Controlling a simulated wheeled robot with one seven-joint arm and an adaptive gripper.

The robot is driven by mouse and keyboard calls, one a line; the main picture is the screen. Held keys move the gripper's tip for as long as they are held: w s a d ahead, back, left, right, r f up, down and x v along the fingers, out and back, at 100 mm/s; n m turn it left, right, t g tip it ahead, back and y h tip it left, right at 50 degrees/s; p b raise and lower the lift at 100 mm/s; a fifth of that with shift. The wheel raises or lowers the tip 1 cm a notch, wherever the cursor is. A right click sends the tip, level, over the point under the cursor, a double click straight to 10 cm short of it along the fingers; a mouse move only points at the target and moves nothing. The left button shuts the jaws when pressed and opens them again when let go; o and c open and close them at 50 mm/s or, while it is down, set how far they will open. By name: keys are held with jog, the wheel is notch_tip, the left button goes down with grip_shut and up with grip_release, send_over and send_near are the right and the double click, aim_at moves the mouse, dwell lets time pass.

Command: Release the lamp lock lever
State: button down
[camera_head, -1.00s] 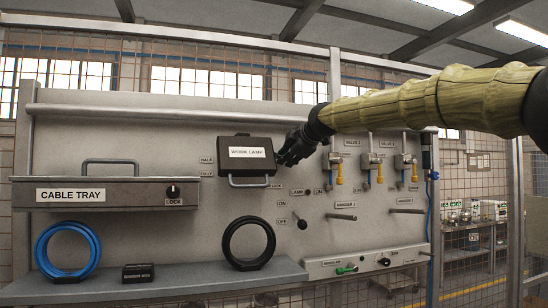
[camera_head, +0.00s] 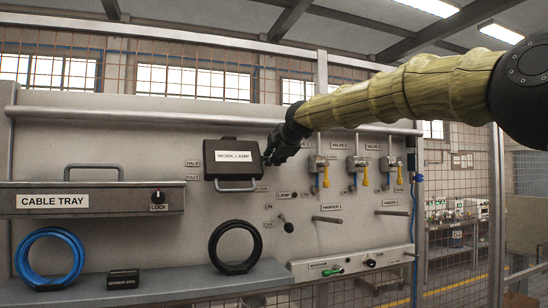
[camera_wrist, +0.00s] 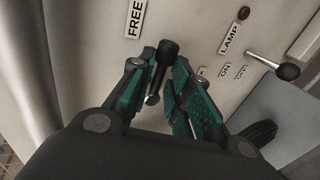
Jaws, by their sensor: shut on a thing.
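The black work lamp box (camera_head: 222,169), with a handle below, is on the grey panel in the head view. My gripper (camera_head: 268,160) is at its right side. In the wrist view my gripper (camera_wrist: 163,90) has its teal-padded fingers closed around a small lever with a black knob (camera_wrist: 168,52). The lever stands between the pads, its knob at the fingertips. A FREE label (camera_wrist: 134,18) is on the panel beyond the left finger. In the head view my gripper hides this lever.
A lamp switch lever with a black knob (camera_wrist: 288,71) is close right of my gripper, below the LAMP label (camera_wrist: 230,39). The cable tray (camera_head: 100,198) and a shelf (camera_head: 190,281) with hoses are at left. Valves (camera_head: 356,163) are at right.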

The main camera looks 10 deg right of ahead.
jog(key=shift+d, duration=0.1)
jog(key=c, duration=1.6)
grip_release()
jog(key=shift+w, duration=0.1)
jog(key=shift+o, duration=0.2)
jog(key=v, duration=1.1)
jog(key=shift+s+d, duration=0.25)
jog(key=shift+s, duration=0.1)
